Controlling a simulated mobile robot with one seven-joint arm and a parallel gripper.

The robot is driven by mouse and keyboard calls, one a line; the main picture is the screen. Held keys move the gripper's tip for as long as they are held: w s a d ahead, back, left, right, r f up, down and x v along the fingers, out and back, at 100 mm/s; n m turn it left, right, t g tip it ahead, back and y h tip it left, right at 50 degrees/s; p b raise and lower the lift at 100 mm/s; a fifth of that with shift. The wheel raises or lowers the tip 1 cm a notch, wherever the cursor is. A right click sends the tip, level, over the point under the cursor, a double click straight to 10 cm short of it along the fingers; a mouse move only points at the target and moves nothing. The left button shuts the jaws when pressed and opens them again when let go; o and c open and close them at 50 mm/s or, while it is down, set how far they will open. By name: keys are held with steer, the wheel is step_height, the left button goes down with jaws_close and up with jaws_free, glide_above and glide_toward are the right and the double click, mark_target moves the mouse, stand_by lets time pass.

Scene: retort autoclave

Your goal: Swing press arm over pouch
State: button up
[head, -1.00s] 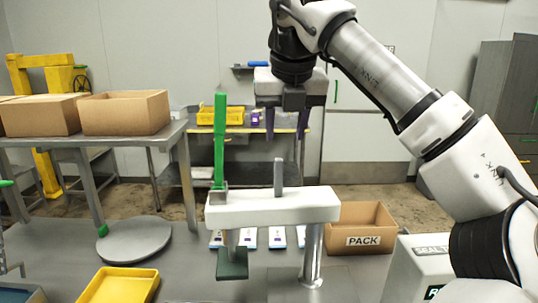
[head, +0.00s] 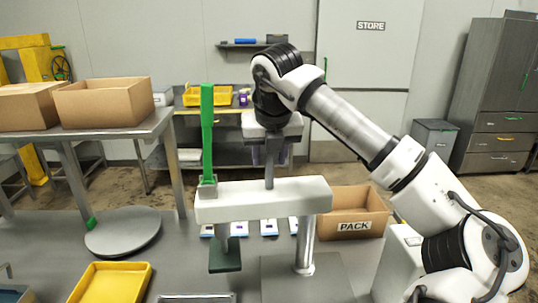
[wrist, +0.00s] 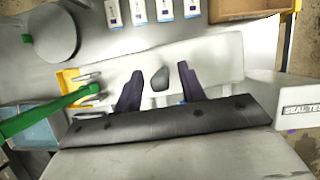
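The press arm (head: 262,199) is a white beam on a metal post (head: 305,247), with a green lever (head: 207,130) and a dark green pad (head: 225,256) hanging at its left end. A grey peg (head: 269,178) stands upright on the beam; it also shows in the wrist view (wrist: 160,79). My gripper (head: 270,160) is over the beam, its dark fingers (wrist: 159,86) apart on either side of the peg. I cannot tell whether they touch it. Several white and blue pouches (head: 268,227) lie in a row behind the beam, partly hidden by it.
A box marked PACK (head: 352,213) stands right of the post. A yellow tray (head: 110,283) and a round grey plate (head: 123,232) are at the left. A white seal-test unit (wrist: 296,101) is at the right. Cardboard boxes (head: 105,103) sit on a side table.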

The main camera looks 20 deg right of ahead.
steer(key=shift+x, duration=1)
jaws_close()
